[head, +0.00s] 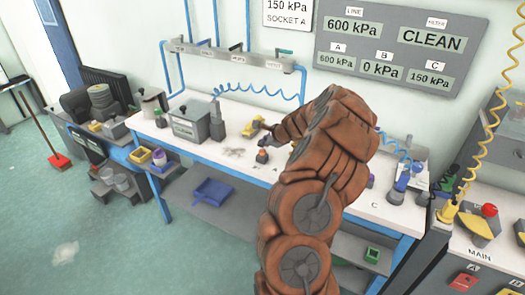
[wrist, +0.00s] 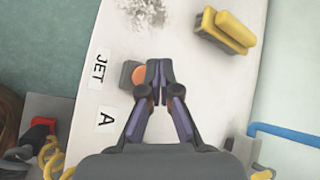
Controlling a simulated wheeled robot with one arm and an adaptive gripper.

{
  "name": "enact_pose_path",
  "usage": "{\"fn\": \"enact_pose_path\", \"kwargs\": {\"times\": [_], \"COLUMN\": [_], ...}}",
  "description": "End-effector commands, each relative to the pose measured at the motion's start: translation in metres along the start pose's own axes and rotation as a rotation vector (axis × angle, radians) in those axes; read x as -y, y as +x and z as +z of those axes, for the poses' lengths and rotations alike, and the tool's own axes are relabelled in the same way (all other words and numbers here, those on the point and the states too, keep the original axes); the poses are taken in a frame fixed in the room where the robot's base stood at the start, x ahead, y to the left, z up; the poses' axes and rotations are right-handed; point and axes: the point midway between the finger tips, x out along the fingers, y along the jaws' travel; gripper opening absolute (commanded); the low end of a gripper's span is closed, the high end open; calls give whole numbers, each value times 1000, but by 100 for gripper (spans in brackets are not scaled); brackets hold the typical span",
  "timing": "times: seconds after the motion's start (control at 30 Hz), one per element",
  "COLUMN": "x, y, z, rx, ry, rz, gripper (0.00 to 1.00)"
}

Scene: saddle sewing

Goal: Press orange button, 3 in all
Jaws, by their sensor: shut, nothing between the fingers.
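The orange button (wrist: 139,74) sits on a small dark box on the white bench, beside a "JET" label (wrist: 101,66) and an "A" label (wrist: 106,119). My gripper (wrist: 159,66) is shut and empty; its fingertips overlap the right part of the button in the wrist view. In the head view the button (head: 262,152) shows just below my gripper (head: 265,141). I cannot tell whether the fingertips touch it.
A yellow block-like item on a grey base (wrist: 226,34) lies to the right in the wrist view. Grey debris (wrist: 144,12) lies on the bench (head: 208,158). A grey "CLEAN" box (head: 190,121) stands at left. My arm hides the bench's middle in the head view.

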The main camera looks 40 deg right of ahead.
Motion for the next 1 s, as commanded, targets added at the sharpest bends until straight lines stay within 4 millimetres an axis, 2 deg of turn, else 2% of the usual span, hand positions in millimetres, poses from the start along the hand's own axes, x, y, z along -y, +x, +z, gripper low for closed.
{"fn": "enact_pose_path", "kwargs": {"times": [0.53,1.0], "x": [23,24], "y": [-32,-33], "z": [23,24], "rx": [0,0], "ry": [-1,0], "rz": [0,0], "gripper": [0,0]}}
